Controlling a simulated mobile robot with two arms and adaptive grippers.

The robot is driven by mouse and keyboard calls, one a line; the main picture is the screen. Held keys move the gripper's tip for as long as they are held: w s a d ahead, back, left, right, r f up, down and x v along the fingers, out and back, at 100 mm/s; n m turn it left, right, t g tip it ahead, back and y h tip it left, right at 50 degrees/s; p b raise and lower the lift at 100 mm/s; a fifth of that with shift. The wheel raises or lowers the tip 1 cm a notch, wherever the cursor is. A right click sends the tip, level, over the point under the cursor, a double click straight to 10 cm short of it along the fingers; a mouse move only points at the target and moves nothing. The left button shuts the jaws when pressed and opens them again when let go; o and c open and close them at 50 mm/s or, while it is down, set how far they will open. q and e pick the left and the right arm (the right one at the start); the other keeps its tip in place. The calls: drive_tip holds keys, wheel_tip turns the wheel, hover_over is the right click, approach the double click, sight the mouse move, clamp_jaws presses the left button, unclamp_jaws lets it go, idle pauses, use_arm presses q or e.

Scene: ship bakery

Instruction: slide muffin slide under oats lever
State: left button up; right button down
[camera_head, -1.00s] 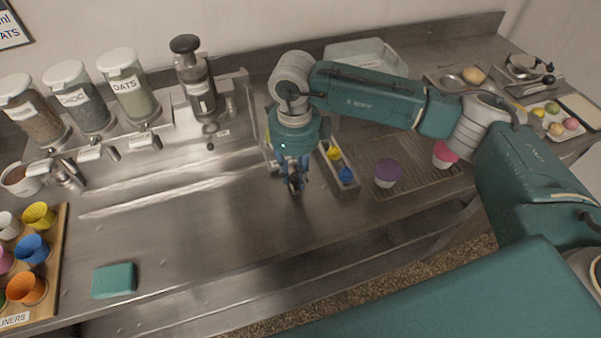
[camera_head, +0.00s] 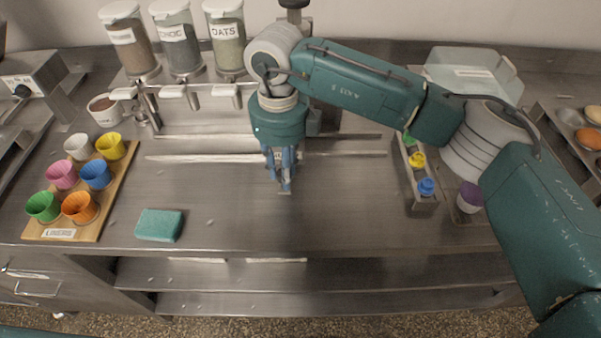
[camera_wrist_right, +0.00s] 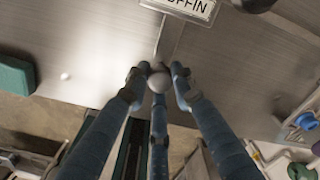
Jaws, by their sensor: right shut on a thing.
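The muffin slide (camera_wrist_right: 190,8) carries a label ending in "FFIN" at the top edge of the right wrist view. My right gripper (camera_head: 284,186) has its fingers closed around the slide's small round knob (camera_wrist_right: 158,82). In the head view my arm and fingers hide most of the slide, so whether a cup sits on it cannot be told. The oats dispenser (camera_head: 226,42) stands at the back, with the white oats lever (camera_head: 224,91) below it. My right gripper is to the right of that lever and nearer the front edge. My left gripper is not in view.
The metal rails (camera_head: 215,157) run along the counter, clear left of my gripper. A green sponge (camera_head: 159,225) lies in front. A liner board (camera_head: 110,200) is at left; a rack of coloured bottles (camera_head: 420,200) and a purple muffin cup (camera_head: 469,197) are at right.

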drive_tip(key=shift+a+r, duration=0.1)
drive_tip(key=shift+a, duration=0.2)
drive_tip(key=shift+w, duration=0.1)
drive_tip(key=c, duration=1.5)
unclamp_jaws()
drive_tip(key=shift+o, duration=0.2)
wheel_tip(320, 180, up, 12)
